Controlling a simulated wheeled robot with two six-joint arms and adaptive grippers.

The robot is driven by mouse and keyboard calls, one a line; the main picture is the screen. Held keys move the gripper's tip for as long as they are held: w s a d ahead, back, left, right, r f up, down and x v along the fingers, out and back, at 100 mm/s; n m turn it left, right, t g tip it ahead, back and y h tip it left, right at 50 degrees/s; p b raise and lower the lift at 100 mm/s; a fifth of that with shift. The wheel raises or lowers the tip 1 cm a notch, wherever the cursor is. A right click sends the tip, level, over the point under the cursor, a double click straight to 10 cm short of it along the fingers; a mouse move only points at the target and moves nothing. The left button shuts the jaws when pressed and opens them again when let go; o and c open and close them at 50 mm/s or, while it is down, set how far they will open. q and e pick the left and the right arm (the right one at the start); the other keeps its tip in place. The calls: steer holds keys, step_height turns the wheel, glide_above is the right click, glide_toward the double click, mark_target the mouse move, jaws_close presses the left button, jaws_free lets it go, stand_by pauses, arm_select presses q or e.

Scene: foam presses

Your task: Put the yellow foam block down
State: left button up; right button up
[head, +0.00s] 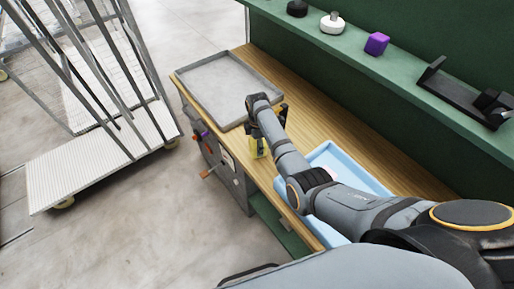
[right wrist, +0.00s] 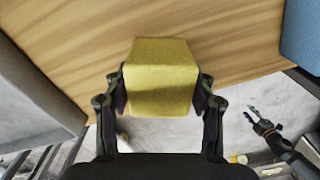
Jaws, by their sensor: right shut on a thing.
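The yellow foam block (head: 257,148) is in my right gripper (head: 266,122), by the bench's front edge between the grey tray and the blue tray. In the right wrist view the yellow block (right wrist: 160,78) sits squarely between the two dark fingers of the right gripper (right wrist: 160,95), which press on its sides. Wood shows behind its upper part and floor behind its lower part. I cannot tell its exact height above the bench. A small dark jointed shape (right wrist: 268,130) at the right of the wrist view looks like my left gripper; its jaws are too small to judge.
The grey tray (head: 186,84) on the bench is empty. The blue tray (head: 328,150) is partly hidden by my right arm. Bare wood (head: 312,118) lies between them. A green shelf (head: 345,45) behind holds a purple block (head: 376,43) and other items. A cart (head: 100,160) stands left.

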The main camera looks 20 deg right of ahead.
steer(key=shift+s+a+r, duration=0.1)
steer(key=shift+a+r, duration=0.1)
steer(key=shift+s+r, duration=0.1)
steer(key=shift+s, duration=0.05)
steer(key=shift+d+f, duration=0.1)
steer(key=shift+f, duration=0.2)
steer(key=o, duration=0.8)
steer(key=shift+o, duration=1.4)
steer(key=shift+r, duration=0.45)
step_height(320, 180, up, 11)
steer(key=shift+r+b, duration=0.1)
steer(key=shift+b, duration=0.5)
arm_select(q)
steer(key=shift+s+f, duration=0.6)
steer(key=shift+s, duration=0.05)
arm_select(e)
steer(key=shift+r, duration=0.2)
